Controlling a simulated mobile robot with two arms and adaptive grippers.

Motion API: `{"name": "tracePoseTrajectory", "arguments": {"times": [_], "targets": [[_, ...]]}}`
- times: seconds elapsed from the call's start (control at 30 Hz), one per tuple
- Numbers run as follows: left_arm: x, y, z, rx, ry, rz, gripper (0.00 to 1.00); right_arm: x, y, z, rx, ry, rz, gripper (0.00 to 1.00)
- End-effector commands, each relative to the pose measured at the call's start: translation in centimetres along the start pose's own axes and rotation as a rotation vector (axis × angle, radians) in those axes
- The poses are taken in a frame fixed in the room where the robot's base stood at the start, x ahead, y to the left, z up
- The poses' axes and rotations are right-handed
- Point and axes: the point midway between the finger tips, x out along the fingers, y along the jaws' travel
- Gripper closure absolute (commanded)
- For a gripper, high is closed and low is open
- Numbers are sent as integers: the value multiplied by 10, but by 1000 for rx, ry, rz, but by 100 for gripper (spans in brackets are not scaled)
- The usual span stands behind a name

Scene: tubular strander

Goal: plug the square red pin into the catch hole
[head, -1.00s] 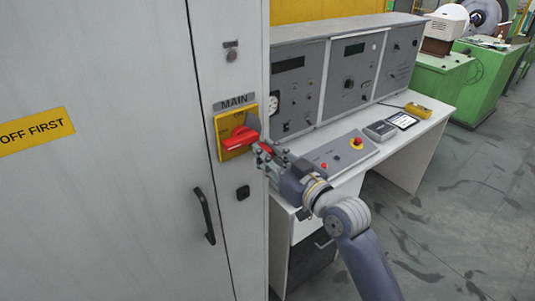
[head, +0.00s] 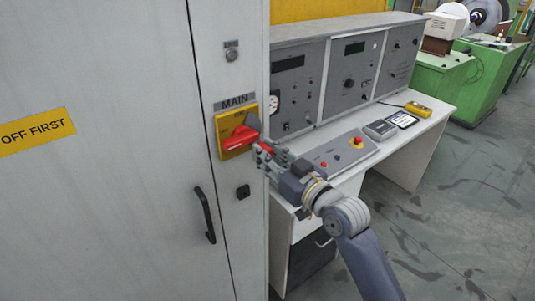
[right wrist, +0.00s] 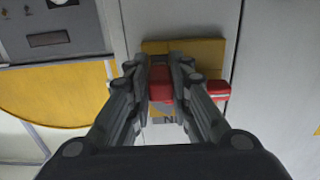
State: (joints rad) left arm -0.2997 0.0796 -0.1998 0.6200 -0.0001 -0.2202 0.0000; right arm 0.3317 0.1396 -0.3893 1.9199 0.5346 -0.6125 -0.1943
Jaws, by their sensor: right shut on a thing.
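The square red pin (right wrist: 160,85) is between my right gripper's fingertips in the right wrist view. In the head view a bit of red pin (head: 266,147) shows at the fingers. My right gripper (head: 265,156) is shut on it, in front of the yellow MAIN switch plate (head: 223,129). The plate carries a red handle (head: 238,139), just left of the fingers, and a dark grey piece (head: 253,121) at its upper right. I cannot make out the catch hole, nor whether the pin touches the plate. My left gripper is out of view.
To the right stands a desk (head: 412,143) with instrument panels (head: 350,77) and a sloped control box (head: 343,152). Open floor lies at the right.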

Motion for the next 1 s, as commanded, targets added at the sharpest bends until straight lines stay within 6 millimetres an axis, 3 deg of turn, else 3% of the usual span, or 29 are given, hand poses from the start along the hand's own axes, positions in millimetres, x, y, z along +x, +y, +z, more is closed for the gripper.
{"name": "tracePoseTrajectory", "arguments": {"times": [1.0], "targets": [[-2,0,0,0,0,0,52,12,1,-1,1,2,0,100]]}}
